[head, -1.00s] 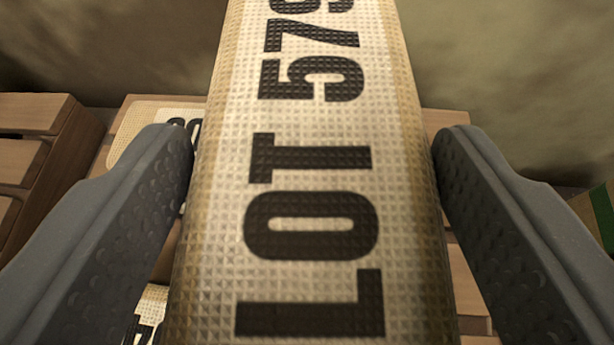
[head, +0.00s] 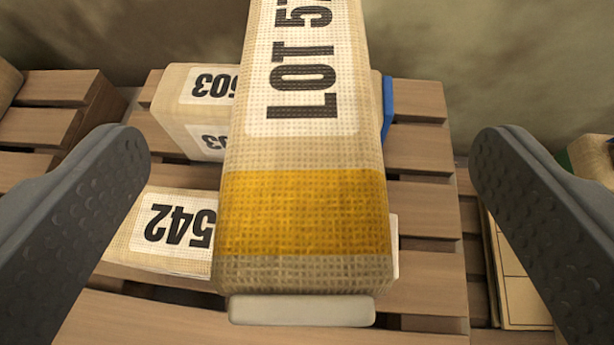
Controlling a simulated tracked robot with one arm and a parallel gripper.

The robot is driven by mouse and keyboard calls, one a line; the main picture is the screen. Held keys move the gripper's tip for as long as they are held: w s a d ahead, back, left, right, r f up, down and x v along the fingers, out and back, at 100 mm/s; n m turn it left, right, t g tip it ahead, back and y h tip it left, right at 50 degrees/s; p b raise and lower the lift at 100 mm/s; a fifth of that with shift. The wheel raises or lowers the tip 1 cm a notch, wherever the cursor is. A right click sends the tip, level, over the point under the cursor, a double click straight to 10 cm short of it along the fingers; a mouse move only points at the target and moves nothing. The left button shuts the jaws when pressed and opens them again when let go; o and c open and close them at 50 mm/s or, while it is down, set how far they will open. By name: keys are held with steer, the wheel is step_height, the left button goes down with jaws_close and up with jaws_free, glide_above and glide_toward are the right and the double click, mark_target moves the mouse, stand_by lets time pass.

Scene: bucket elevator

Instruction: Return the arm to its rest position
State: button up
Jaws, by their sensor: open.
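My gripper (head: 310,140) is open, with one dark grey finger at each side of the head view. Between and beyond the fingers stands a tan woven sack or block (head: 305,155) with a "LOT 57" label and a yellow band. Clear gaps separate it from both fingers. A pale strip shows at its near end. My arm's rest position cannot be seen in this view.
A wooden slatted pallet (head: 425,240) lies below. A blue thing (head: 387,100) shows behind. More slats lie left; a pale panel (head: 520,280) lies right.

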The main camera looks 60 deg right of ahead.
steer(key=w+a+r+n+t+y, duration=0.1)
steer(key=w+a+r+t+y, duration=0.1)
steer(key=w+a+r, duration=0.35)
steer(key=w+a+r+t+y+p, duration=0.1)
steer(key=w+a+r, duration=0.2)
steer(key=r, duration=0.5)
steer(key=w+a+r+n+t+y, duration=0.1)
steer(key=w+a+r+t+y, duration=0.1)
steer(key=w+a+r, duration=0.35)
steer(key=a+r+n+t+y, duration=0.2)
steer(key=a+r, duration=0.2)
steer(key=r, duration=0.7)
steer(key=a+r+n+t+y, duration=0.1)
steer(key=a+r+y, duration=0.15)
steer(key=r, duration=0.75)
steer(key=s+a+r+n+t+y+p, duration=0.1)
steer(key=s+a+r+n, duration=0.15)
steer(key=r, duration=0.65)
steer(key=s+a+r+n+y, duration=0.1)
steer(key=s+a+r+n, duration=0.2)
steer(key=r, duration=0.6)
steer(key=s+a+r+n, duration=0.2)
steer(key=s+r, duration=1.4)
steer(key=s, duration=0.1)
steer(key=shift+s+r+p, duration=0.25)
steer(key=shift+s+p, duration=0.1)
steer(key=shift+p, duration=0.1)
